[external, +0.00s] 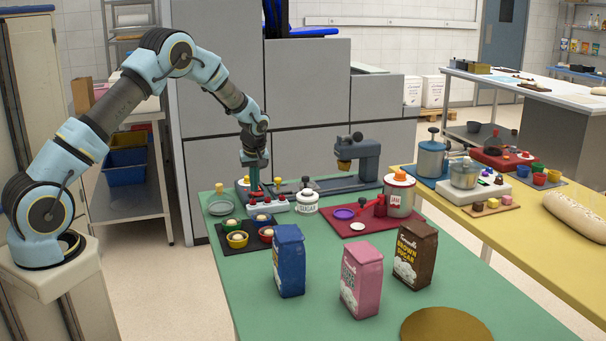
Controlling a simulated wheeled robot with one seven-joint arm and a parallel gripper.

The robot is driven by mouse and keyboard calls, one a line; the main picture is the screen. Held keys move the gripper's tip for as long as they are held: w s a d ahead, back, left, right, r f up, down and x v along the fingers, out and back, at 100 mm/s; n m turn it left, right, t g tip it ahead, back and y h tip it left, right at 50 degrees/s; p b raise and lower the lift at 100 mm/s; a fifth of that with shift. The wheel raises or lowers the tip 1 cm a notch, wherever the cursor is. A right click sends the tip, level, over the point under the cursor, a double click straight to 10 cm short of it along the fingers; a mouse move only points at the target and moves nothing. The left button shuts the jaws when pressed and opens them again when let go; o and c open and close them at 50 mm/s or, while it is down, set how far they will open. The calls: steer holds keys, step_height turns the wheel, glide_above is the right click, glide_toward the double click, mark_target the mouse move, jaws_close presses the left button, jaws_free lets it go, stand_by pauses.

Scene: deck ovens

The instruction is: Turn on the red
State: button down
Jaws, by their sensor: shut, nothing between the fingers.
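My gripper (254,190) points straight down at the far left part of the green table (228,262). It is shut and holds nothing. Just below it, a low white unit (266,209) with small red and blue parts on top sits on the table. My fingertips are very close to this unit; I cannot tell whether they touch it. The red parts are too small to tell their setting, and my gripper partly hides the area behind it.
A white sugar jar (306,203) stands right of the gripper; a grey machine (357,158) is behind. A dark tray (222,240) with several bowls lies in front. Blue (289,262), pink (361,283) and brown (414,256) bags stand nearer. A jam jar (399,196) is at right.

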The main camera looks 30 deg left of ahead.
mark_target(254, 194)
step_height(254, 194, up, 4)
steer(key=shift+a+f+p, duration=0.1)
steer(key=shift+p, duration=0.75)
steer(key=d+b+v, duration=0.1)
steer(key=b+v, duration=0.2)
steer(key=v, duration=0.6)
steer(key=shift+w+r, duration=0.25)
steer(key=shift+w, duration=0.1)
steer(key=shift+d, duration=0.15)
steer(key=s+a+f+m, duration=0.1)
steer(key=s+a+m, duration=0.1)
steer(key=s, duration=0.9)
steer(key=s+a+f+m+h, duration=0.1)
steer(key=s+a+f+m, duration=0.1)
steer(key=s, duration=0.9)
steer(key=s+a+f+m+g+h, duration=0.1)
steer(key=s+m, duration=0.4)
steer(key=s, duration=0.6)
steer(key=shift+s+a+f+m, duration=0.2)
steer(key=shift+a+f+m, duration=0.2)
steer(key=shift+a+f, duration=0.55)
steer(key=shift+a+r, duration=0.2)
